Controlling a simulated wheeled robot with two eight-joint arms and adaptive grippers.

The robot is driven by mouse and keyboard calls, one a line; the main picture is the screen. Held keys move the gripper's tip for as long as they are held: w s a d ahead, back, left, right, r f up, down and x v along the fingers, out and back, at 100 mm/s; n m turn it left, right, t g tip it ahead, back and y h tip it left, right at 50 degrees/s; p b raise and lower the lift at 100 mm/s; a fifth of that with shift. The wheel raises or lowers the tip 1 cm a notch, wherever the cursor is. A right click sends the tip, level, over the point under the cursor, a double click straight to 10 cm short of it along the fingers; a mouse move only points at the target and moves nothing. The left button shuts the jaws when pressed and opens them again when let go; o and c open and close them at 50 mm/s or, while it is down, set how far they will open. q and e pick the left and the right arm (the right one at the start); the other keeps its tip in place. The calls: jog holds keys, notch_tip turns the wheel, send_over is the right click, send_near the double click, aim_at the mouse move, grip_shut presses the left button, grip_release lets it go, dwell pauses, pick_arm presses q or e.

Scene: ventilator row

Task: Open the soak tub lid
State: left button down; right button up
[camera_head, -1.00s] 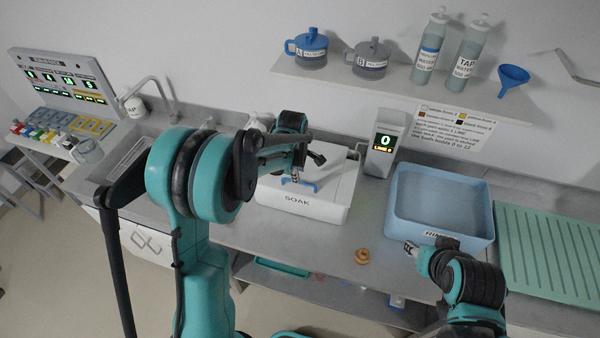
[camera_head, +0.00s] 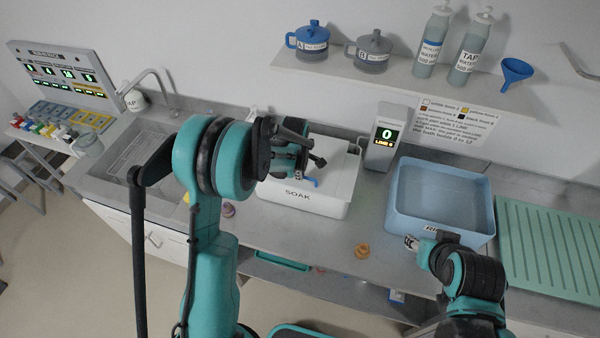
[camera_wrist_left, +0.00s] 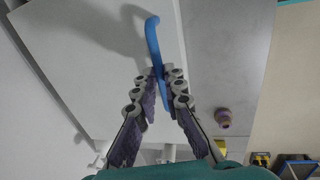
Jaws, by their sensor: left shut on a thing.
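The white soak tub (camera_head: 298,200), marked SOAK, stands on the counter with its white lid (camera_head: 335,165) on top; the lid looks closed. The lid's blue handle (camera_head: 312,182) shows partly behind my left gripper (camera_head: 300,174). In the left wrist view the blue handle (camera_wrist_left: 153,38) runs between the fingers of my left gripper (camera_wrist_left: 161,78), which are shut on it. The white lid (camera_wrist_left: 75,60) fills the left of that view. My right gripper (camera_head: 411,243) is in front of the blue rinse tub, apart from the soak tub; its jaws are too small to judge.
The blue rinse tub (camera_head: 398,205) and a green ribbed mat (camera_head: 550,250) lie to the right. A brass-coloured piece (camera_head: 362,251) and a purple piece (camera_head: 229,209) sit on the counter. A sink (camera_head: 120,165) is left.

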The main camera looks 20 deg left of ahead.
pick_arm(q)
jog(key=shift+r, duration=0.1)
jog(key=w+r+p, duration=0.1)
jog(key=w+r, duration=0.3)
jog(key=r, duration=0.3)
jog(key=w+r+g+p, duration=0.1)
jog(key=w+r+p, duration=0.1)
jog(key=w+r, duration=0.2)
jog(key=shift+d+r, duration=0.15)
jog(key=shift+r, duration=1.45)
